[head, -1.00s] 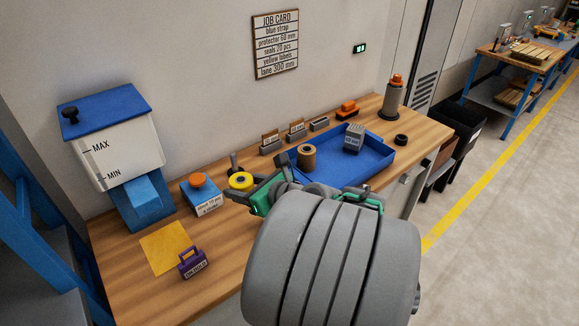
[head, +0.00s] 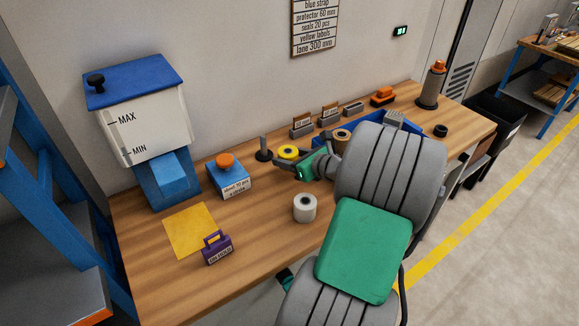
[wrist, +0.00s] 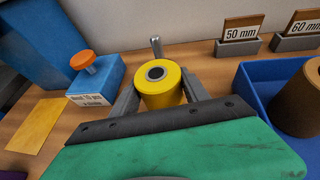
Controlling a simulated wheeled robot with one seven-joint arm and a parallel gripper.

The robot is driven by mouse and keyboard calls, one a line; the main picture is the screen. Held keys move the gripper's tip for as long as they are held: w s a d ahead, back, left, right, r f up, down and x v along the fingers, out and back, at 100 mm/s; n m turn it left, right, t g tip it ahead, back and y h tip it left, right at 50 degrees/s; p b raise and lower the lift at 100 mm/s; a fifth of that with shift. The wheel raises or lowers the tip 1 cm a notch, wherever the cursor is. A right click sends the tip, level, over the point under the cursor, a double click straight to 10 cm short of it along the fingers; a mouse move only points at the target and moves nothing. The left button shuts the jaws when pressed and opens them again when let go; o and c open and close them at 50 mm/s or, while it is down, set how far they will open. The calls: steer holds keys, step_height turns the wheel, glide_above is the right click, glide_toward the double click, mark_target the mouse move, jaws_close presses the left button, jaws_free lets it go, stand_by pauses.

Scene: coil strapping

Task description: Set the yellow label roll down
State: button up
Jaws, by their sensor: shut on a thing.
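The yellow label roll (head: 288,152) is upright between the fingers of my gripper (head: 291,165), over the back middle of the wooden bench (head: 255,235). In the wrist view the roll (wrist: 161,92) shows its dark core, with a grey finger on each side. My gripper (wrist: 160,95) is shut on it. I cannot tell whether the roll's underside touches the bench. A dark upright post (head: 264,152) stands just left of the roll, and its tip shows behind the roll in the wrist view (wrist: 156,45).
A white roll (head: 305,208) stands on the bench in front of my gripper. A blue box with an orange knob (head: 230,181), a yellow sheet (head: 190,231) and a purple tagged block (head: 217,248) are to the left. A blue tray (wrist: 254,105) is to the right.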

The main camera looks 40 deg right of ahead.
steer(key=f, duration=0.3)
steer(key=shift+w+d+f, duration=0.1)
steer(key=shift+w+f, duration=0.1)
steer(key=shift+f, duration=0.1)
steer(key=o, duration=1.5)
steer(key=shift+f, duration=0.1)
